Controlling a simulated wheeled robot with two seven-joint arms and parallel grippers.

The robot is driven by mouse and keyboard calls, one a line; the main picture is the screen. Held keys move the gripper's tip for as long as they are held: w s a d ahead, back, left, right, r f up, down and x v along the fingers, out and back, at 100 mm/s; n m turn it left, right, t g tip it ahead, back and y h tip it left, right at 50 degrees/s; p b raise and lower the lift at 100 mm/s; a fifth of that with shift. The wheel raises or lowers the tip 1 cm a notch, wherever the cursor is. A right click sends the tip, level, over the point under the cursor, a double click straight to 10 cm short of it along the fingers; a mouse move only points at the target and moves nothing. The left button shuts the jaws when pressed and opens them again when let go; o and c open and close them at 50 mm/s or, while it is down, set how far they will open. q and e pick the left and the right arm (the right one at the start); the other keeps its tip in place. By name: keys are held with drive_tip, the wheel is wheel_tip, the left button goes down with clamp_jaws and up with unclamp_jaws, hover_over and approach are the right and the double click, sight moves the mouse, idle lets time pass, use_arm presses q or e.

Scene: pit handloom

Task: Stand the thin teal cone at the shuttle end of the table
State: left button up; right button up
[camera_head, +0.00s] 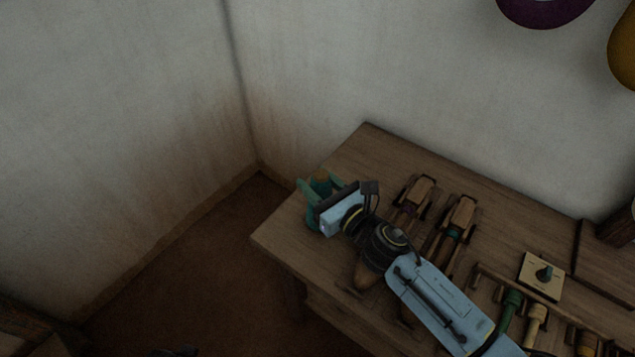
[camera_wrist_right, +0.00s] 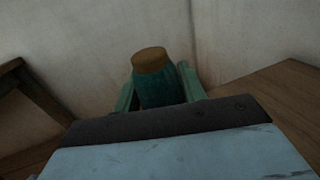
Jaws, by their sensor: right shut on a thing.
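The thin teal cone (camera_head: 319,188) has a brown top and is at the far left end of the wooden table (camera_head: 350,150). My right gripper (camera_head: 318,192) is shut on it, with one green finger on each side. In the right wrist view the cone (camera_wrist_right: 160,90) stands roughly upright between the fingers, and its base is hidden behind the gripper body. I cannot tell whether the base touches the table. My left gripper is not in view.
Wooden shuttles (camera_head: 459,217) lie on the table right of my right gripper. Walls stand behind and left.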

drive_tip(key=shift+f, duration=0.1)
drive_tip(key=o, duration=1.2)
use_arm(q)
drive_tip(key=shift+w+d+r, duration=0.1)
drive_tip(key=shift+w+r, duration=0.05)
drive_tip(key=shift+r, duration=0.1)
use_arm(e)
drive_tip(key=shift+o, duration=0.2)
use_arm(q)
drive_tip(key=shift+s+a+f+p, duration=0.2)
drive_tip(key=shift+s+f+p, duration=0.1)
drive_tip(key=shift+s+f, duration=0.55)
use_arm(e)
drive_tip(key=v, duration=1.2)
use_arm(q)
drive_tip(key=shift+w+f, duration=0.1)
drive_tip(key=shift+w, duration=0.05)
